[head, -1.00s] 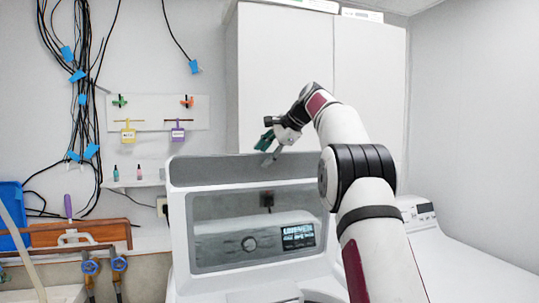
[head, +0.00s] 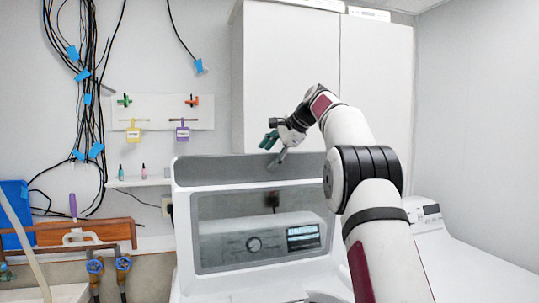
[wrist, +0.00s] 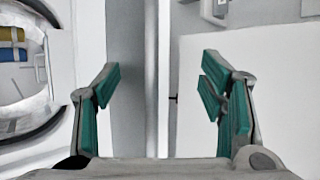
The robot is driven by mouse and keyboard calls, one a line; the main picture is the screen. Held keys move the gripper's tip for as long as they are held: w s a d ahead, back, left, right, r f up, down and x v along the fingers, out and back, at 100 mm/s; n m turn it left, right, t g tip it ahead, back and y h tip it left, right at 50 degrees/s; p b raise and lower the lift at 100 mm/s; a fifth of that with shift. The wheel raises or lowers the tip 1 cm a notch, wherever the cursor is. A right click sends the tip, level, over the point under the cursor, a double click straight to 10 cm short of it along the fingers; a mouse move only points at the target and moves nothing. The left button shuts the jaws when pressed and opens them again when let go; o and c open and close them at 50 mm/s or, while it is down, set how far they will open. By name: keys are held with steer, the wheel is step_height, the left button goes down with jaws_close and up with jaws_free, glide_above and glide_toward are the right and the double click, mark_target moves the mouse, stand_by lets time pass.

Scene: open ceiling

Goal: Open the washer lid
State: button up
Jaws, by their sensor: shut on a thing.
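The washer lid (head: 255,171) stands raised, a white and grey frame with a large clear window. The control panel with its dial and display (head: 270,240) shows through the window. My gripper (head: 272,148) is at the lid's top edge, with one finger reaching down in front of it. In the wrist view, the green-padded fingers (wrist: 165,105) stand well apart, on either side of a grey and white band that looks like the lid's edge. The gripper is shut on the lid; the exact contact is hard to see. The lid's lower right is hidden behind my arm.
A round opening with yellow and blue cloth (wrist: 12,45) shows left in the wrist view. White cabinets (head: 290,85) stand behind the gripper. A second white machine (head: 470,260) is at right. A pegboard with tags (head: 163,112) and cables (head: 90,100) are at left.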

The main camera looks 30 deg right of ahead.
steer(key=v, duration=1.2)
steer(key=shift+w+a, duration=0.1)
steer(key=shift+a, duration=0.05)
steer(key=shift+c, duration=0.9)
steer(key=shift+a, duration=0.1)
steer(key=s+a+f+n+g+h, duration=0.15)
steer(key=s+a+n, duration=0.25)
steer(key=s+a, duration=0.45)
steer(key=s+a+f+n+g, duration=0.1)
steer(key=s+a+f+n, duration=0.4)
steer(key=a, duration=0.6)
steer(key=s+a+f+n, duration=0.2)
steer(key=s+f+n, duration=0.1)
steer(key=s+f, duration=0.3)
steer(key=s+a+f+n+h, duration=0.1)
steer(key=s+a+f+n, duration=0.2)
steer(key=s+f, duration=0.4)
steer(key=s+a+f+n+g, duration=0.1)
steer(key=s+a+f+n, duration=0.1)
steer(key=s+f, duration=0.5)
steer(key=s+n, duration=0.1)
steer(key=s, duration=0.3)
steer(key=shift+s+a+n+h, duration=0.35)
steer(key=shift+s+a+n, duration=0.05)
